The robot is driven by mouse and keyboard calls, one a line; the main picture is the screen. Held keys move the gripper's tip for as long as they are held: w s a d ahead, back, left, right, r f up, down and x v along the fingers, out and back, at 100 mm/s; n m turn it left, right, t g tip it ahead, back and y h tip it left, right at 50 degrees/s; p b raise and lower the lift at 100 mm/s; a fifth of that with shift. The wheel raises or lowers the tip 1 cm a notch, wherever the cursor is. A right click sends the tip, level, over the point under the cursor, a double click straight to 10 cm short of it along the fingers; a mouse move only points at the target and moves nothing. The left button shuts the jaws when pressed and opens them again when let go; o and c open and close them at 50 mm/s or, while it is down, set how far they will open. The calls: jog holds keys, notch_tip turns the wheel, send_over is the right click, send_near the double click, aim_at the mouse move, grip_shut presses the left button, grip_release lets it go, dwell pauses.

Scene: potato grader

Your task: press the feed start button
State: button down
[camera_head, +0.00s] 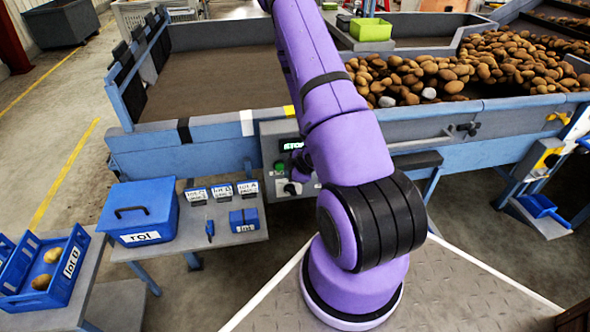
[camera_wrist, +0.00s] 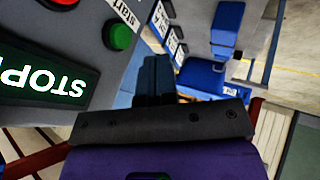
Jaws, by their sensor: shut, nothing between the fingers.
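The control panel (camera_head: 269,148) is on the front of the grader, partly hidden by my purple arm. Its green button (camera_head: 279,165) sits below a lit display (camera_head: 292,146) reading STOP. In the wrist view the green button (camera_wrist: 118,36) stands out from the grey panel beside a "start" label (camera_wrist: 122,10), and the STOP display (camera_wrist: 45,82) appears upside down. My gripper (camera_wrist: 156,62) is shut and empty, its dark fingers pointing up the picture. The fingertips show to the right of the green button, apart from it in the picture; the depth gap is hard to judge.
A red button (camera_wrist: 62,2) is cut off at the wrist view's top edge. Left of the panel, a low table (camera_head: 222,243) holds a blue lidded box (camera_head: 140,212), small label stands and a blue case (camera_head: 244,219). Potatoes (camera_head: 430,77) lie on the grader above.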

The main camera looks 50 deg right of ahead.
aim_at(280, 167)
jog(key=w+d+f, duration=0.2)
jog(key=w+f, duration=0.1)
jog(key=w, duration=0.2)
jog(key=shift+w+d+f, duration=0.15)
jog(key=shift+w+f, duration=0.1)
jog(key=shift+w, duration=0.15)
